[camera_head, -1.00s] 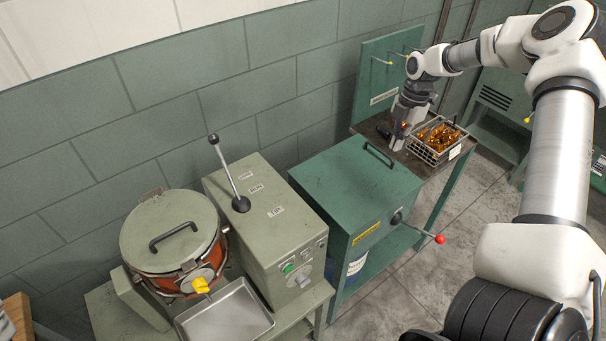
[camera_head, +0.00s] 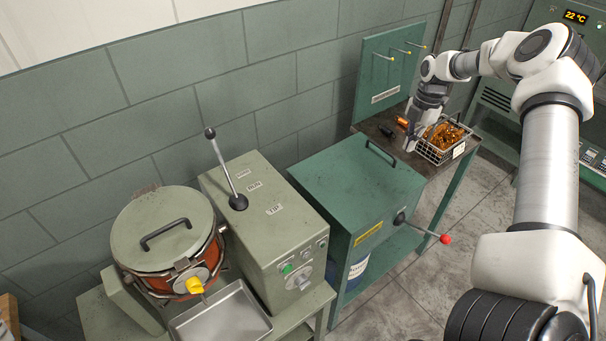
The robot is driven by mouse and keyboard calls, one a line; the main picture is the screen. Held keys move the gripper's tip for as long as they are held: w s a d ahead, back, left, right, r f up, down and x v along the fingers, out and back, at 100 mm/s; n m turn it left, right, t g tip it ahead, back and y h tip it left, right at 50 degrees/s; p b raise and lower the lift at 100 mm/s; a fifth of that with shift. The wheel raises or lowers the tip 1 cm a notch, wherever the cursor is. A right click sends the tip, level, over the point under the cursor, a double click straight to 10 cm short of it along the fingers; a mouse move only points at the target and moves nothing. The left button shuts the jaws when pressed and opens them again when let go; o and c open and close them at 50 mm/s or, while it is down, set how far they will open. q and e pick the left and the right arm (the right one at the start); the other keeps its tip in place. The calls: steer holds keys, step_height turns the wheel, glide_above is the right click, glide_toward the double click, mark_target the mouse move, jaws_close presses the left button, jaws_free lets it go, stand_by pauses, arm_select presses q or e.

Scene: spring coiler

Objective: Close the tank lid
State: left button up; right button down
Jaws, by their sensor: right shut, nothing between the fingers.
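The teal tank (camera_head: 345,215) stands at the centre with its flat lid (camera_head: 350,180) lying down on top, apparently flush. A dark bar handle (camera_head: 381,153) is on the lid near its back edge. A lever with a red knob (camera_head: 445,238) sticks out from the front. My right gripper (camera_head: 410,146) is shut and empty, pointing down over the bench beyond the tank, beside the wire basket (camera_head: 437,155). It is apart from the lid handle. My left gripper is not in view.
The basket holds amber coils (camera_head: 445,134). Small dark and orange cylinders (camera_head: 402,122) lie on the bench. A round drum with a handled lid (camera_head: 150,228), a grey control box with an upright lever (camera_head: 222,172) and an empty metal tray (camera_head: 225,318) stand left.

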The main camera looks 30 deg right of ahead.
steer(key=shift+w+d+f+b, duration=0.1)
steer(key=shift+d+f+b, duration=0.6)
steer(key=shift+d+f, duration=0.2)
steer(key=d+f+b, duration=0.3)
steer(key=f+b, duration=0.2)
steer(key=shift+f+b, duration=0.15)
steer(key=shift+b, duration=0.25)
steer(key=shift+w+f, duration=0.1)
